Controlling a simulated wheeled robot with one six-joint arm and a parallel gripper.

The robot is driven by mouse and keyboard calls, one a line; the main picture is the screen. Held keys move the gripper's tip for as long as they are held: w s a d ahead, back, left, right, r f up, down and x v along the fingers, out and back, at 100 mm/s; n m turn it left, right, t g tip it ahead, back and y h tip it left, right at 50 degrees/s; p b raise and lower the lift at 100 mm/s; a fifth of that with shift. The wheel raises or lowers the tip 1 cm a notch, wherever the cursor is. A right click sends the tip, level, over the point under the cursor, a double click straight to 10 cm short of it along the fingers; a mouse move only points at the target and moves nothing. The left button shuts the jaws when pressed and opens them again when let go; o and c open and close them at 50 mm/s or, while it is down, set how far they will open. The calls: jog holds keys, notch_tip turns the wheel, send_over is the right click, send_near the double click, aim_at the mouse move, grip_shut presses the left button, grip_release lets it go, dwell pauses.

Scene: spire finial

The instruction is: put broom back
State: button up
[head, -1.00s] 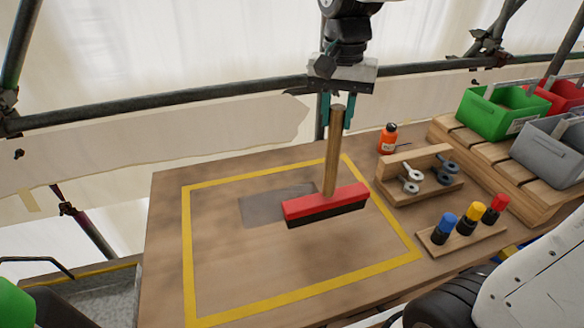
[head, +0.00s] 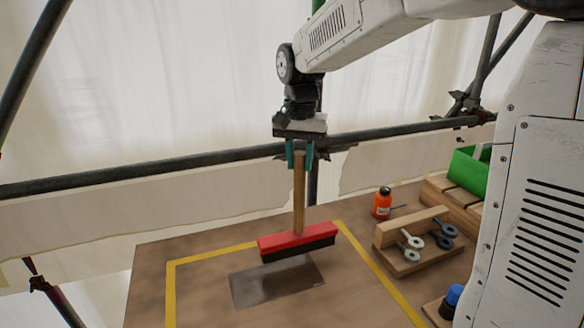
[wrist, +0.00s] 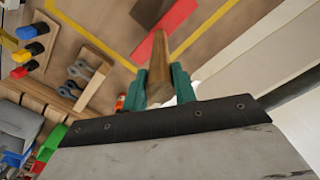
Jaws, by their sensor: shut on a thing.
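The broom has a wooden handle (head: 299,200) and a red head (head: 297,240) with dark bristles. It hangs upright from my gripper (head: 299,158), whose teal fingers are shut on the top of the handle. The bristles appear a little above the table, over the far part of the yellow-taped area. A dark grey rectangular patch (head: 278,282) lies on the wood just in front of and below the head. In the wrist view, the handle (wrist: 158,62) sits between the fingers and the red head (wrist: 165,28) is beyond it.
An orange bottle (head: 382,204) and a wooden rack (head: 412,246) with several wrenches stand right of the yellow tape (head: 380,284). A blue-capped marker (head: 452,298) and a green bin (head: 468,172) are farther right. A scaffold pipe (head: 150,170) runs behind the table.

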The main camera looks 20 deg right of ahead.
jog(key=shift+w+a+f, duration=0.1)
jog(key=shift+w+f, duration=1.8)
jog(key=shift+w, duration=0.25)
jog(key=shift+f, duration=0.15)
jog(key=o, duration=0.9)
jog(key=shift+o, duration=0.2)
notch_tip(320, 180, up, 12)
jog(key=s+d+n, duration=0.2)
jog(key=s+n, duration=0.2)
jog(key=s, duration=1.5)
jog(key=s+f+n, duration=0.1)
jog(key=s+f, duration=0.3)
jog(key=s, duration=0.3)
jog(key=s+d+f+n+t, duration=0.1)
jog(key=s+f, duration=0.4)
jog(key=s, duration=0.3)
jog(key=shift+n, duration=0.4)
